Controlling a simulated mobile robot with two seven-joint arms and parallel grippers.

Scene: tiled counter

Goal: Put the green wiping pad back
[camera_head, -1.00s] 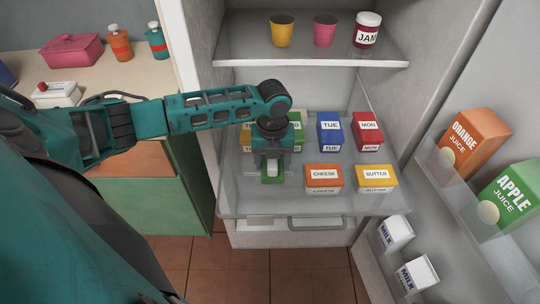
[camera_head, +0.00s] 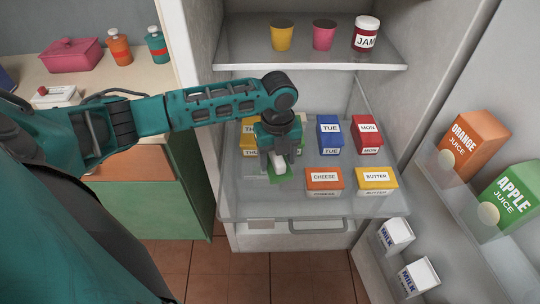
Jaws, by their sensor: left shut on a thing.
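The green wiping pad (camera_head: 280,179) is a flat green piece with a pale block on top. It is at the middle shelf of the open fridge, left of the cheese box (camera_head: 324,178). My left gripper (camera_head: 277,166) points down and is shut on the pad's pale block. The pad is at or just above the glass shelf (camera_head: 245,205); I cannot tell whether it touches. The gripper partly hides the pad and the boxes behind. My right gripper is not in view.
Yellow THU (camera_head: 248,135), blue TUE (camera_head: 330,134) and red MON (camera_head: 367,132) boxes stand behind, with butter (camera_head: 377,178) right of the cheese. The upper shelf holds cups and jam (camera_head: 366,34). Juice cartons (camera_head: 473,143) line the door. A counter (camera_head: 90,85) is at left.

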